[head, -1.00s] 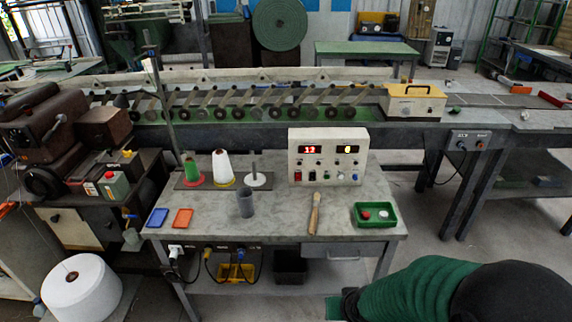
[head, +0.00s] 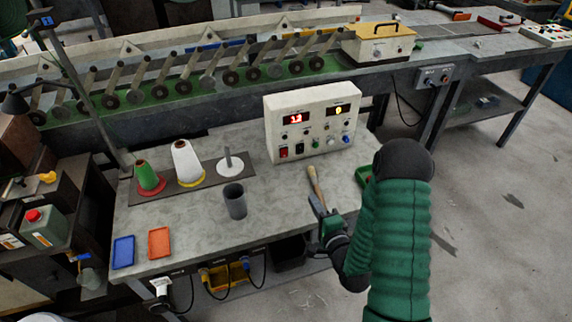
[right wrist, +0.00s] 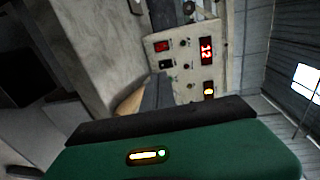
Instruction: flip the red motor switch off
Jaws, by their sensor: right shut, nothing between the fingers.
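The red switch (head: 284,152) is at the lower left of the cream control box (head: 272,112), which stands at the back of the grey table. Red and yellow digits glow on the box. The right wrist view also shows the red switch (right wrist: 161,46) on the turned panel, past the fingers (right wrist: 157,92). My right gripper (head: 317,203) is shut and empty at the table's front part, in front of the box and apart from the switch. My left gripper is not in view.
A wooden-handled tool (head: 314,182) lies just behind my right gripper. My right arm partly hides a green tray (head: 364,174). A grey cup (head: 235,203), thread cones (head: 187,162) and blue (head: 123,252) and orange (head: 159,242) trays stand left. The table before the box is mostly clear.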

